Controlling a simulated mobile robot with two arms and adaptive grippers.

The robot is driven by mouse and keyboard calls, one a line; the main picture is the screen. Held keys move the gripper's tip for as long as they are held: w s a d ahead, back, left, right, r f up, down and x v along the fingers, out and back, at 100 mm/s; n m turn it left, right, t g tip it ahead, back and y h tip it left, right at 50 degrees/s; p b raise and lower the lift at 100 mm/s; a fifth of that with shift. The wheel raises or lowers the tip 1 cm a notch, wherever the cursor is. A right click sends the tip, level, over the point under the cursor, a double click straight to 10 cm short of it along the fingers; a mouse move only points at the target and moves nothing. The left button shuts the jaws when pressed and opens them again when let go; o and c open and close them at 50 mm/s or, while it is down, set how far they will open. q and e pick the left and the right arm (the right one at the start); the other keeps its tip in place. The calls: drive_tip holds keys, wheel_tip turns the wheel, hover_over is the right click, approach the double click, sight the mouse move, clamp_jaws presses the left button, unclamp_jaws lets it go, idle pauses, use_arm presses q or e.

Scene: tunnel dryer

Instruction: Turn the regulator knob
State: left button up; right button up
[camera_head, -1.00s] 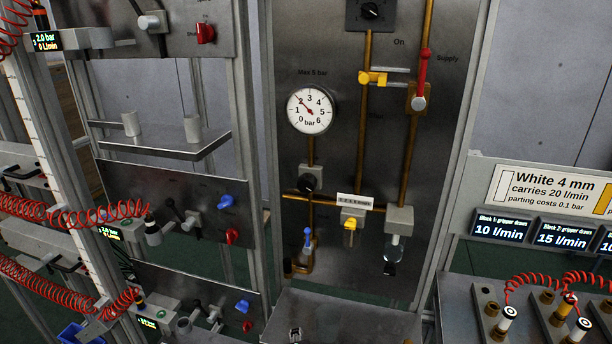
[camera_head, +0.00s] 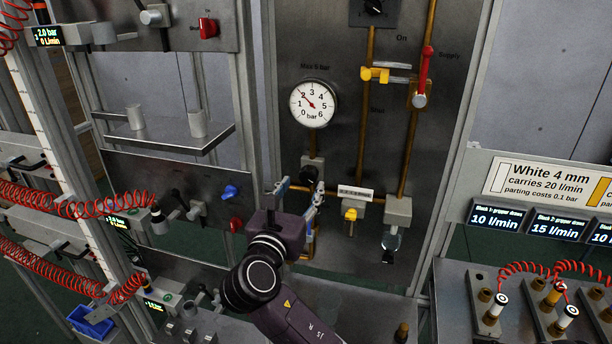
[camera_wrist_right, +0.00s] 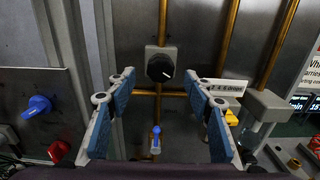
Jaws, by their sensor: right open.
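The regulator knob (camera_head: 308,174) is black and sits on a grey block on the pipe, below the round gauge (camera_head: 313,104). In the right wrist view the black knob (camera_wrist_right: 160,68) shows whole, with a white mark, between the blue-padded fingers and beyond them. My right gripper (camera_head: 298,192) is open and empty, in front of the panel just below the knob in the head view. I see no contact with the knob. The gauge needle points near 2 bar. My left gripper is not in view.
A blue-handled valve (camera_wrist_right: 156,138) sits below the knob. A yellow valve (camera_head: 350,214) and a glass bowl unit (camera_head: 391,240) are to the right. A red supply lever (camera_head: 426,68) is higher up. A side panel with a blue knob (camera_head: 230,192) stands left.

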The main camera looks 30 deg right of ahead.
sight(307, 180)
drive_tip(key=p+x, duration=0.1)
drive_tip(key=x, duration=0.3)
drive_tip(key=shift+d, duration=0.1)
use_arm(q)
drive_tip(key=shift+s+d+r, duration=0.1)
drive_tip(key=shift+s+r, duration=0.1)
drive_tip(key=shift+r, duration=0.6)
use_arm(e)
drive_tip(key=c, duration=1.1)
drive_tip(key=shift+c, duration=0.2)
